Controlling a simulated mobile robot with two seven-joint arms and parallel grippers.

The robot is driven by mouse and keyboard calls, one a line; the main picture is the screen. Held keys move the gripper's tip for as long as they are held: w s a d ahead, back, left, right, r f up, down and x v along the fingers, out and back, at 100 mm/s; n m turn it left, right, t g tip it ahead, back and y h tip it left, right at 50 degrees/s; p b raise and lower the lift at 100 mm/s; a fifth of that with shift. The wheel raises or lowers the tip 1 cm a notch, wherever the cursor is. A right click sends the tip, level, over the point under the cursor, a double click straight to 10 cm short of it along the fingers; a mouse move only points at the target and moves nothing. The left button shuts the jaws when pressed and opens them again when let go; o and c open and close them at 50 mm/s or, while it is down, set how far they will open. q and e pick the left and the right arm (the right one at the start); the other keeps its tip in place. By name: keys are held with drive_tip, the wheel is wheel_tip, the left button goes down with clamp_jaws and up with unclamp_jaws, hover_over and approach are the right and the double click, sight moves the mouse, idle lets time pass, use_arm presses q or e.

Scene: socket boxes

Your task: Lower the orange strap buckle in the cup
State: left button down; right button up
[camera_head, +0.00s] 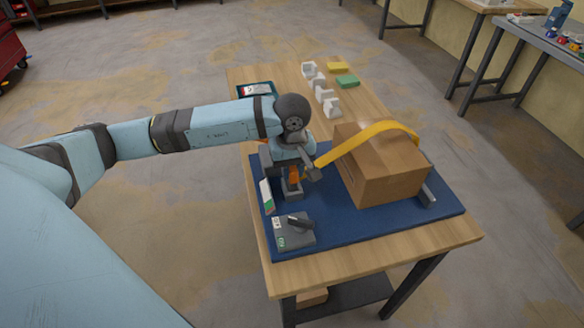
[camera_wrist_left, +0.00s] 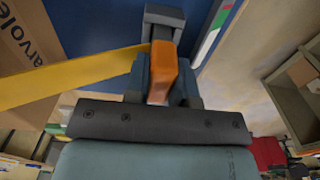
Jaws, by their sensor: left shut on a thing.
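The orange strap buckle (camera_wrist_left: 161,72) is at the end of the yellow strap (camera_wrist_left: 75,77) in the left wrist view. My left gripper (camera_wrist_left: 162,82) is shut on it, with a dark finger on each side. In the head view, the buckle (camera_head: 293,174) shows partly between the fingers of my left gripper (camera_head: 291,181), low over the blue mat. A grey square-sided piece (camera_wrist_left: 164,14), which looks like the cup, lies just past the buckle's far end. I cannot tell whether the buckle touches it or is inside it. My right gripper is not in view.
The yellow strap runs over a cardboard box (camera_head: 385,180) on the blue mat (camera_head: 350,226). A grey block with a black lever (camera_head: 295,231) and an upright label card (camera_head: 267,196) stand near the gripper. White, yellow and green blocks lie at the table's far end.

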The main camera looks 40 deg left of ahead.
use_arm(q)
drive_tip(key=shift+f+b, duration=0.65)
drive_tip(key=shift+f, duration=0.1)
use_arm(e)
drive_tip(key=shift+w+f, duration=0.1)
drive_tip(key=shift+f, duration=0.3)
use_arm(q)
drive_tip(key=c, duration=0.9)
unclamp_jaws()
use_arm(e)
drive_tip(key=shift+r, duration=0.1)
use_arm(q)
drive_tip(key=shift+r, duration=0.55)
wheel_tip(320, 180, up, 13)
drive_tip(key=shift+f, duration=0.1)
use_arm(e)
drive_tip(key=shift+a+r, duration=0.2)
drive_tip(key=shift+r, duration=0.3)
